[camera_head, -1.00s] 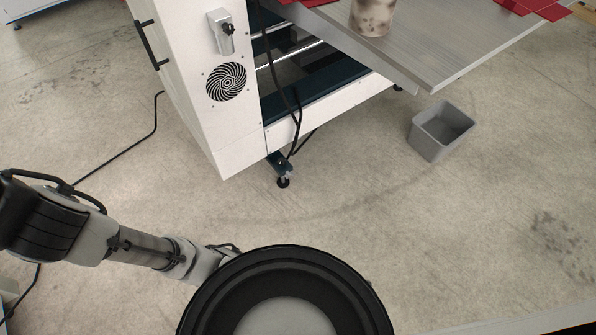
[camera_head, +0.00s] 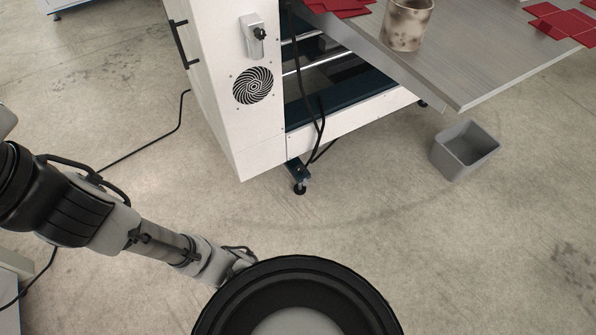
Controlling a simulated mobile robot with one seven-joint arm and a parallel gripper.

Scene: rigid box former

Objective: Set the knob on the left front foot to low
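The white machine (camera_head: 228,125) stands at the upper middle in the head view. A small grey box with a black knob (camera_head: 260,35) is on its white front column, above a round vent. The knob's setting is too small to read. My gripper is not visible.
A grey worktable (camera_head: 470,75) juts from the machine's right, bearing a stained cup (camera_head: 407,24) and red sheets (camera_head: 562,24). A grey bin (camera_head: 465,152) stands on the floor below it. Black cables hang near the foot, and another cable (camera_head: 150,150) crosses the floor. The floor before the machine is clear.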

